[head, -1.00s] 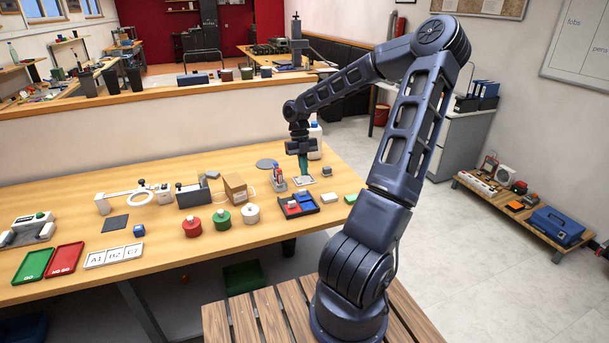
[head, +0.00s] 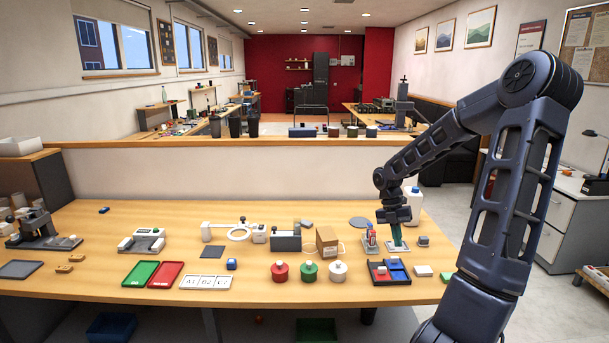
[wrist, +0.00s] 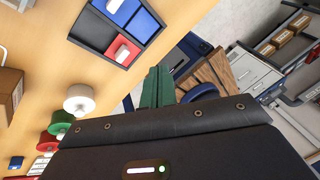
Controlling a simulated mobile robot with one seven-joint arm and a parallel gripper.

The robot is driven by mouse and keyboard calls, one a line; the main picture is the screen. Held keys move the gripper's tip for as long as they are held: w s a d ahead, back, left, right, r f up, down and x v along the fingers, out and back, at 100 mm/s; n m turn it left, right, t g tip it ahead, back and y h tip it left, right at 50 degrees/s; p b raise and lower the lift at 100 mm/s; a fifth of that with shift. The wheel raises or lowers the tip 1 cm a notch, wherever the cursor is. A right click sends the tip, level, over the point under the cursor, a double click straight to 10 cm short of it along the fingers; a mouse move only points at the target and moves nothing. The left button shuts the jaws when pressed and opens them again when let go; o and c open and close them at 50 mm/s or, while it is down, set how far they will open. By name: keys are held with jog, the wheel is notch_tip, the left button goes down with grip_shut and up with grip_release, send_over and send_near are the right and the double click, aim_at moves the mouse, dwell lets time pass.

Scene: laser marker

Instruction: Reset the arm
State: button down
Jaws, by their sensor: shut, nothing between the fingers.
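My gripper (head: 395,234) is shut and empty, with its green fingers pointing down over the right part of the workbench. It hangs above or close to a small pale plate (head: 399,246); I cannot tell whether it touches it. The closed fingers also show in the wrist view (wrist: 157,88). My arm is bent, with its elbow high at the right of the head view. A dark tray (head: 379,279) with blue and red pieces stands in front of the gripper. It shows at the top of the wrist view (wrist: 90,32).
Red, green and white knobbed pots (head: 309,271) and a cardboard box (head: 327,240) stand further left. The air above the bench is open.

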jog(key=s+a+r+m+t+y, duration=0.1)
jog(key=s+r+m+t, duration=0.3)
jog(key=s+r+m, duration=0.6)
jog(key=s+a+r+m+t+y, duration=0.1)
jog(key=s+a+r+m+t, duration=0.2)
jog(key=s+r+m, duration=0.7)
jog(key=shift+s+m+t, duration=0.7)
jog(key=shift+m+t, duration=0.3)
jog(key=shift+m, duration=4)
jog(key=shift+w, duration=0.1)
